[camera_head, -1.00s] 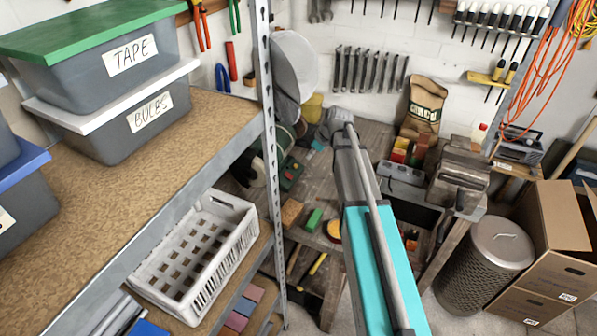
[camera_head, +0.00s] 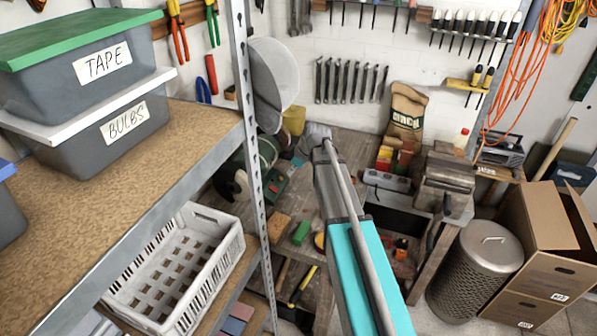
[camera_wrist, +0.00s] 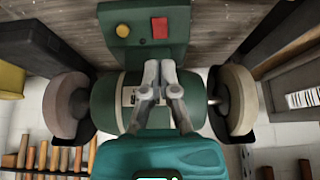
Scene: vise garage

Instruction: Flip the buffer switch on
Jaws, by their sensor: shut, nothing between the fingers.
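The buffer is a green bench machine with a wheel at each end. In the wrist view its green motor body (camera_wrist: 112,103) fills the middle, and a red switch (camera_wrist: 160,27) and a yellow round button (camera_wrist: 122,31) sit on its base. In the head view the buffer's green base (camera_head: 275,185) shows on the workbench, partly hidden by the shelf post. My gripper (camera_wrist: 158,68) is shut and empty, over the motor body, with its tips short of the red switch in the picture. Contact with the body cannot be told. In the head view my gripper (camera_head: 313,132) is right of the buffer.
A metal shelf post (camera_head: 250,130) stands left of the workbench (camera_head: 350,150). The shelf holds bins and a white crate (camera_head: 190,270). A vise (camera_head: 445,180), paper bag (camera_head: 405,108) and small boxes occupy the bench's right side. A metal bin (camera_head: 475,270) stands on the floor.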

